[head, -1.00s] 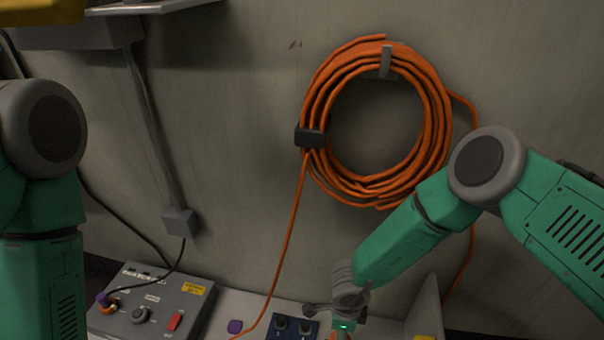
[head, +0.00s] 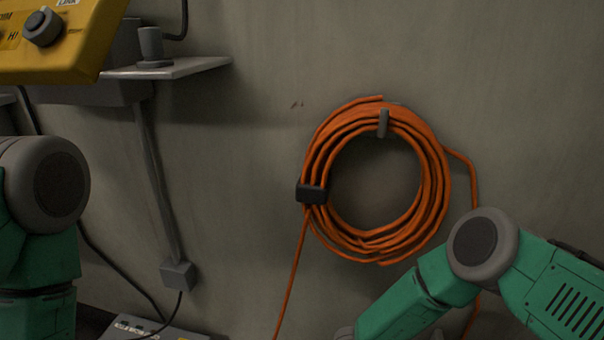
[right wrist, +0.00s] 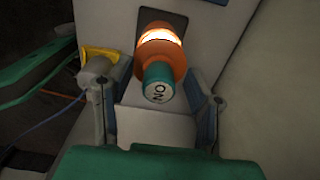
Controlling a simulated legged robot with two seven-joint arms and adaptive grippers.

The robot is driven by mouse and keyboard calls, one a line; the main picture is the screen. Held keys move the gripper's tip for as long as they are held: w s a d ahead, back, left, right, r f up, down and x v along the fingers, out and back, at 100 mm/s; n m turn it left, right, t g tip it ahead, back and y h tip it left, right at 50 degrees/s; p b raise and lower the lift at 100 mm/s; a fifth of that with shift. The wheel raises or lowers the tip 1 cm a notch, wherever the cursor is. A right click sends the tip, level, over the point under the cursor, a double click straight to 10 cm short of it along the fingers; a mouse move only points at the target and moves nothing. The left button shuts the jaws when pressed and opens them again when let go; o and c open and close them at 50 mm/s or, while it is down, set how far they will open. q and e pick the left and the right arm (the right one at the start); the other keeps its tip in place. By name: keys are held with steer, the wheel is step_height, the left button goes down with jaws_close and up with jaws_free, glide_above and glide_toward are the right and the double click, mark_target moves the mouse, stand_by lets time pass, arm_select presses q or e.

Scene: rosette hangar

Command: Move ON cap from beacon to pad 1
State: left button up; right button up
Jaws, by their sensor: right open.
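In the right wrist view the ON cap (right wrist: 158,86) is a teal cylinder with "ON" on its pale end face. It sits on the front of the orange, glowing beacon (right wrist: 160,46). My right gripper (right wrist: 151,92) is open, with one finger to the left and one to the right of the cap, and gaps on both sides. Pad 1 is not visible.
An orange hose coil (head: 375,185) hangs on the grey wall. A grey shelf (head: 180,68) and a yellow control box (head: 60,45) are at upper left. A grey panel (head: 150,328) barely shows at the bottom. In the right wrist view a pale wall (right wrist: 275,90) stands close at right.

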steer(key=shift+d, duration=0.15)
stand_by(0.4)
jaws_close()
steer(key=shift+r, duration=0.1)
steer(key=shift+r+p, duration=2.4)
steer(key=shift+r, duration=0.55)
steer(key=shift+s+f, duration=0.1)
steer(key=shift+f, duration=0.1)
